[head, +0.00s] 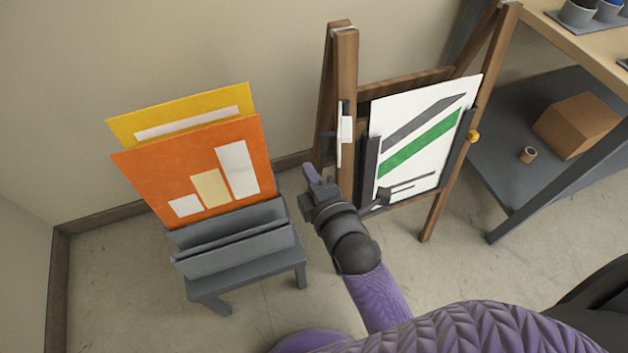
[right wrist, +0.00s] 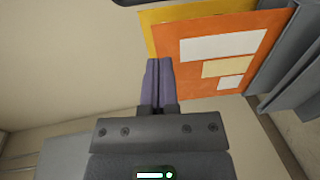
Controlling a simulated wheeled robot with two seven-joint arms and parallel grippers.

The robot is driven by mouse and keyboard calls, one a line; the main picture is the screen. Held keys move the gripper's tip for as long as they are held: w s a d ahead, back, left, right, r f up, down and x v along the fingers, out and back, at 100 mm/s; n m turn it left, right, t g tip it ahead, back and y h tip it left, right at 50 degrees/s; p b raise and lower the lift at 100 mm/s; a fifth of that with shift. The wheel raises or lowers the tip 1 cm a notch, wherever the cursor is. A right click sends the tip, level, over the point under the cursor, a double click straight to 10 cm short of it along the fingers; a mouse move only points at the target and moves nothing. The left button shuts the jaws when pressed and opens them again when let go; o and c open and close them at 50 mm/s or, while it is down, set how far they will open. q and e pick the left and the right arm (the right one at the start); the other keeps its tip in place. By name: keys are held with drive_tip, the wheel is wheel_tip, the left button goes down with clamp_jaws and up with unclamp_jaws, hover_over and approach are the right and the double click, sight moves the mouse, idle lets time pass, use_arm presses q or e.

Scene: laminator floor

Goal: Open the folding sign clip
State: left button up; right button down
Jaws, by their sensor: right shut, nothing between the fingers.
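The folding sign stands as a wooden A-frame (head: 346,110) holding a white sheet (head: 425,125) with grey and green stripes. A small white and black piece (head: 346,126) sits on the left leg. I cannot tell which part is the clip or whether it is open. My right gripper (head: 309,170) is shut and empty, just left of the left leg's lower part. Its purple fingers (right wrist: 158,64) are together in the right wrist view. My left gripper is not in view.
A grey rack (head: 240,246) at left holds an orange board (head: 205,165) and a yellow board (head: 180,112), also in the right wrist view (right wrist: 222,55). A grey-shelved bench (head: 525,100) at right bears a brown box (head: 577,122) and a small roll (head: 528,155). A wall stands behind.

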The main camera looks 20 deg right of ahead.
sight(324, 149)
drive_tip(key=w+f+b, duration=0.2)
drive_tip(key=w+b, duration=0.1)
drive_tip(key=w, duration=0.5)
drive_tip(key=s+d, duration=0.1)
drive_tip(key=s+d+r+y+p, duration=0.1)
drive_tip(key=s+d, duration=0.1)
drive_tip(key=s+d+r+n+y+p, duration=0.1)
drive_tip(key=s, duration=0.1)
drive_tip(key=shift+d, duration=0.35)
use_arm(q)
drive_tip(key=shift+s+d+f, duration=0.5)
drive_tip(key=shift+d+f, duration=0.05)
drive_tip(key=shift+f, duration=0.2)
use_arm(e)
drive_tip(key=shift+d+f, duration=0.1)
drive_tip(key=shift+f, duration=0.25)
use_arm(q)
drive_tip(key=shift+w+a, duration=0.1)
use_arm(e)
drive_tip(key=shift+w, duration=0.1)
